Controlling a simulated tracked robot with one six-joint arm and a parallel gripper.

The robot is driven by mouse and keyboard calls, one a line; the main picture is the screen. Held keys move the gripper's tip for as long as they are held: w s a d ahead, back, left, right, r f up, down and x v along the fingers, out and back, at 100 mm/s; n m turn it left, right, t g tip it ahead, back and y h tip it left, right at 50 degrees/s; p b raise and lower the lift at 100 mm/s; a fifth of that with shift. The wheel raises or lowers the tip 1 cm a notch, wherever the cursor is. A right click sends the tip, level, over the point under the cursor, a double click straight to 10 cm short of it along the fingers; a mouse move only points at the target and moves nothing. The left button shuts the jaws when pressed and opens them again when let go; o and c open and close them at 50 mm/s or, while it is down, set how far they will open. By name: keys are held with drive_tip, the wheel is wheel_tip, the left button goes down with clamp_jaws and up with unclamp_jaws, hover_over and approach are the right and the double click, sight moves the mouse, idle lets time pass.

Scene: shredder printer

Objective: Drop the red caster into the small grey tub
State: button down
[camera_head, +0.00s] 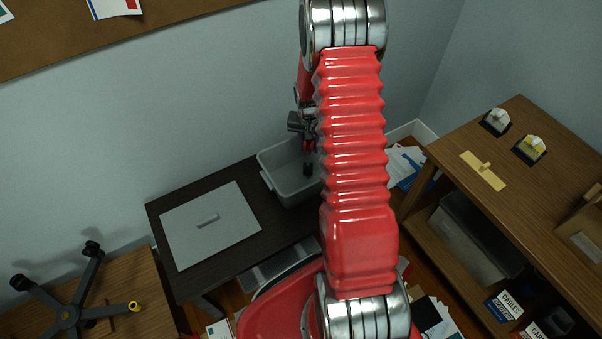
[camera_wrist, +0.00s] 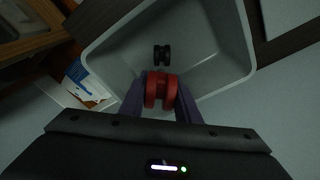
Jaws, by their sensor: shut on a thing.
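My gripper (camera_wrist: 161,100) is shut on the red caster (camera_wrist: 161,88), a pair of red wheels held between its dark fingers. In the wrist view the caster is over the opening of the small grey tub (camera_wrist: 108,55). In the head view the tub (camera_head: 283,187) stands at the right end of a dark table, partly hidden by my arm. The red caster (camera_head: 308,146) shows small there, just below my gripper. A black caster (camera_wrist: 162,54) lies inside the tub.
A flat grey lid (camera_head: 190,235) with a handle lies on the dark table (camera_head: 163,206), left of the tub. A chair base (camera_head: 68,312) with casters rests on a wooden table at lower left. A wooden bench (camera_head: 520,125) stands at right. Papers lie on the floor.

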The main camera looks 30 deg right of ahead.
drive_tip(key=shift+f, duration=1.1)
drive_tip(key=c, duration=1.3)
unclamp_jaws()
drive_tip(key=shift+o, duration=0.2)
drive_tip(key=shift+r, duration=0.15)
drive_tip(key=r, duration=0.9)
drive_tip(key=s+a+r, duration=0.1)
drive_tip(key=r, duration=0.3)
drive_tip(key=shift+a+r, duration=0.1)
drive_tip(key=shift+r, duration=0.1)
drive_tip(key=shift+s, duration=0.15)
